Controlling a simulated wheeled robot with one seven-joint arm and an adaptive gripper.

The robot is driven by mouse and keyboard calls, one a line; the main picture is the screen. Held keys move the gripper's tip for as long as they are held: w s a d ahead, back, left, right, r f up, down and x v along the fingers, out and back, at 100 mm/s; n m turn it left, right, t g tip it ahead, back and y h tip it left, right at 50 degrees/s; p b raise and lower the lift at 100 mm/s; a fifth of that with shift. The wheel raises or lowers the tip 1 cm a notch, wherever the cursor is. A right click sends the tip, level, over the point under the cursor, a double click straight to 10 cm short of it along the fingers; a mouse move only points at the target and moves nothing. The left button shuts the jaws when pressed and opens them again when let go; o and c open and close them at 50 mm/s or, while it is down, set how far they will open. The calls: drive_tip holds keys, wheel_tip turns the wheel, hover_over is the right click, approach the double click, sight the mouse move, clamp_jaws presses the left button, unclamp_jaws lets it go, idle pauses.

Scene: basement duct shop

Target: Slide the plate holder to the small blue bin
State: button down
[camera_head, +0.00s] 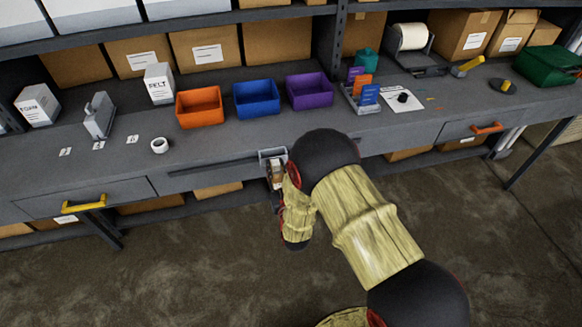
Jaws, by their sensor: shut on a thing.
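The small blue bin (257,98) stands on the grey bench, between an orange bin (199,106) and a purple bin (309,91). A small pale grey frame, which looks like the plate holder (272,154), sits at the bench's front edge, in front of the blue bin and slightly to its right. My gripper (275,173) is at this frame and shut on it; the fingertips are small and partly hidden by my arm. The contact itself is hard to make out.
A dark rail (210,165) runs along the front edge. A white tape roll (160,145), small labels and a grey upright device (98,115) lie to the left. A rack of coloured cards (362,98) stands right of the purple bin. Bench space before the bins is clear.

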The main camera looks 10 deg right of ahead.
drive_tip(key=shift+a, duration=0.7)
drive_tip(key=c, duration=1.5)
unclamp_jaws()
drive_tip(key=shift+c, duration=0.2)
drive_tip(key=s, duration=1.2)
drive_tip(key=shift+d, duration=0.25)
